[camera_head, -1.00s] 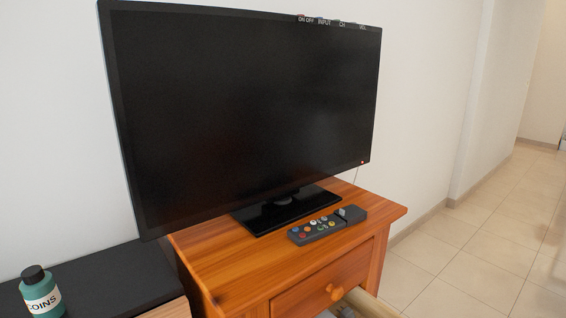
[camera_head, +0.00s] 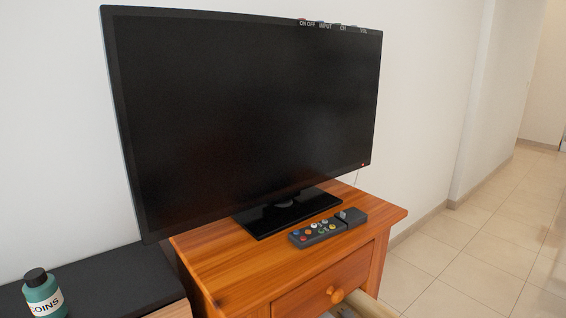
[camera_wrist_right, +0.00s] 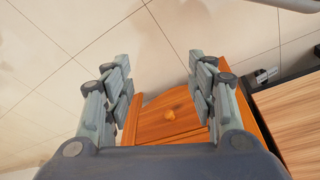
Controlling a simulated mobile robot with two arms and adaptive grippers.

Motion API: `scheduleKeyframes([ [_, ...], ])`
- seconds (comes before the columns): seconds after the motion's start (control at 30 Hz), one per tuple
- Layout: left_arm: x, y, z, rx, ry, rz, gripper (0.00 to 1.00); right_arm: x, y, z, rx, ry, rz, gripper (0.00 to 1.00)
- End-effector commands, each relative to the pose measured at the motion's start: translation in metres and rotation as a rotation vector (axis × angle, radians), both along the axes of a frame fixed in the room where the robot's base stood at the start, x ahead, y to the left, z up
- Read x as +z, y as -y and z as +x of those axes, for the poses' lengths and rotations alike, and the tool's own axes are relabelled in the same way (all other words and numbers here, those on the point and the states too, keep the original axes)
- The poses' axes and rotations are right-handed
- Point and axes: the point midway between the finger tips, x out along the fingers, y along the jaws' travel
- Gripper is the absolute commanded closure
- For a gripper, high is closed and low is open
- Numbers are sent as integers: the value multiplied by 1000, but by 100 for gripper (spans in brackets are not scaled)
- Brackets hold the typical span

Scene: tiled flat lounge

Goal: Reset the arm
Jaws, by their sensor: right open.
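My right gripper (camera_wrist_right: 162,85) shows in the right wrist view. Its two jointed grey fingers stand wide apart with nothing between them. My left gripper is not in view.
A black television (camera_head: 250,115) stands on the wooden cabinet (camera_head: 225,275), with a dark remote (camera_head: 325,230) in front of its base. A green coin bottle (camera_head: 44,296) stands on a black surface (camera_head: 115,283) at left. Tiled floor (camera_head: 480,260) lies clear at right.

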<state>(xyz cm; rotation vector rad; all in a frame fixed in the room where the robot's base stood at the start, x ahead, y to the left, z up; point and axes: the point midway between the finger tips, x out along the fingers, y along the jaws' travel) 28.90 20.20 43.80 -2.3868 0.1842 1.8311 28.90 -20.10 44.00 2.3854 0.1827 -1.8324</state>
Motion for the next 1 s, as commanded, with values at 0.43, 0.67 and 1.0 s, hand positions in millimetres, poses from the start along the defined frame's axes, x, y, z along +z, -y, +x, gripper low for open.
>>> scheduleKeyframes([
  [0.43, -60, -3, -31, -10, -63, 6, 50, -61, 3, -31, 11, -63, -6, 48],
  [0.67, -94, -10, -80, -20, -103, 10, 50, -95, 11, -80, 20, -102, -10, 48],
  [1.0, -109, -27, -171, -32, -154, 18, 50, -110, 27, -171, 32, -153, -19, 48],
])
